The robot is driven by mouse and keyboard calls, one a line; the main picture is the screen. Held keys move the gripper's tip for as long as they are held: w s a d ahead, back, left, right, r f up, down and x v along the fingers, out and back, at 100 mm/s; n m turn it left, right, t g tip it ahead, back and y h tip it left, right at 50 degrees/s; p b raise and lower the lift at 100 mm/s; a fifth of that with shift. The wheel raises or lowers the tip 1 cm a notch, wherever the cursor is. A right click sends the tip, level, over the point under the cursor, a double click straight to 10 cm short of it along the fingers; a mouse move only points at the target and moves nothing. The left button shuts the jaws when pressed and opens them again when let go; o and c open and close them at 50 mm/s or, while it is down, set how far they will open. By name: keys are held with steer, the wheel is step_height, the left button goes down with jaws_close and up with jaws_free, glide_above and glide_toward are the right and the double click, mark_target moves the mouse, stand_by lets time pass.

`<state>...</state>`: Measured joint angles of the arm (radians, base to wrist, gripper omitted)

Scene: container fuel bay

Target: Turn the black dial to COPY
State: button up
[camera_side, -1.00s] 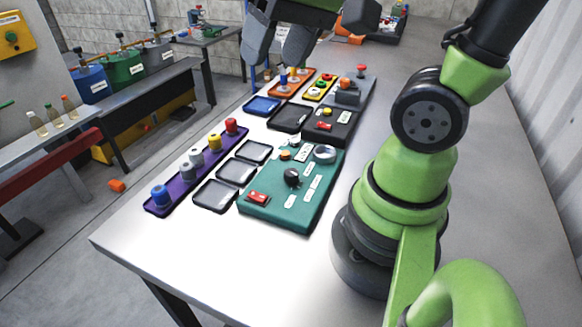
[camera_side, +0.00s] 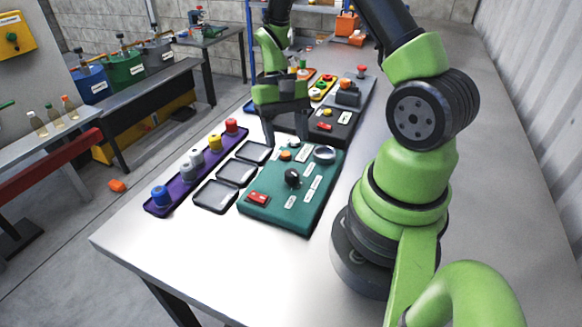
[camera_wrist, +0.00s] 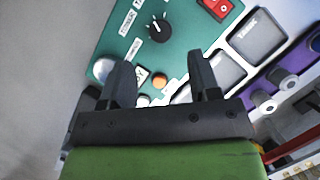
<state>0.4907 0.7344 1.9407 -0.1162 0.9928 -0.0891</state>
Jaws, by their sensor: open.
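The black dial (camera_side: 292,176) sits upright on the teal panel (camera_side: 262,208), with several white labels around it. The dial also shows in the wrist view (camera_wrist: 159,28), beyond my fingertips, with a white pointer mark on it.
The panel also carries a red switch (camera_side: 258,198), an orange button (camera_side: 285,155) and a round silver-rimmed gauge (camera_side: 324,154). Left of it lie black trays (camera_side: 216,196) and a purple rack (camera_side: 186,182) with several coloured knobs. A dark panel (camera_side: 333,131) stands behind. Bare table is in front.

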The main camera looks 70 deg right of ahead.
mark_target(291, 173)
steer(key=x, duration=0.7)
steer(key=shift+a+f, duration=0.1)
steer(key=shift+f, duration=0.1)
steer(key=c, duration=0.9)
